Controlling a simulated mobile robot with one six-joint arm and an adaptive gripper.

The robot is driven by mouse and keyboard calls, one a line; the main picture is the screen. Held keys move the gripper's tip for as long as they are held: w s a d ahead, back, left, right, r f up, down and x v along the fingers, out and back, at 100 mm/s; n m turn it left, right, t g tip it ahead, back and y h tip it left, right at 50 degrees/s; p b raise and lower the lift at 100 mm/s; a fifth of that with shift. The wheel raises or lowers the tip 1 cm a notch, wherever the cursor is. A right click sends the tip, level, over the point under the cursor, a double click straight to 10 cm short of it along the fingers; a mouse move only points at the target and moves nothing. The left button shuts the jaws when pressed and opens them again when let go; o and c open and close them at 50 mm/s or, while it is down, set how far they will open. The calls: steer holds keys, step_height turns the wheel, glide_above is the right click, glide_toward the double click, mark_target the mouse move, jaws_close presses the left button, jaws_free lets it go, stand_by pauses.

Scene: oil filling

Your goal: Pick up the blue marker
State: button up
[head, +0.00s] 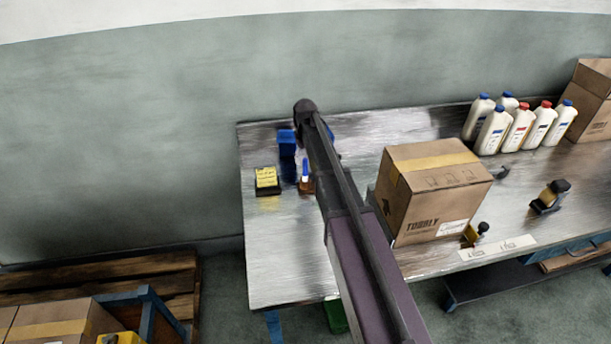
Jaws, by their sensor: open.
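A small upright item with a blue upper part and a white part, which looks like the blue marker (305,170), stands at the left part of the metal table, just left of my arm. Its foot meets a small brown block or holder (307,187). My arm crosses the table from the bottom of the picture up to a dark rounded joint near the table's back edge. My gripper cannot be made out; the arm hides the area behind it.
Left of the marker are a blue block (286,137) and a black holder with yellow notes (267,181). A cardboard box (430,190) stands right of my arm. Several white bottles (518,130) stand at the back right. The table's (275,250) front left is clear.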

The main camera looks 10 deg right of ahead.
mark_target(305, 173)
steer(key=shift+s+f+b, duration=0.1)
steer(key=shift+f+b, duration=1.25)
steer(key=shift+f, duration=0.3)
steer(key=c, duration=0.9)
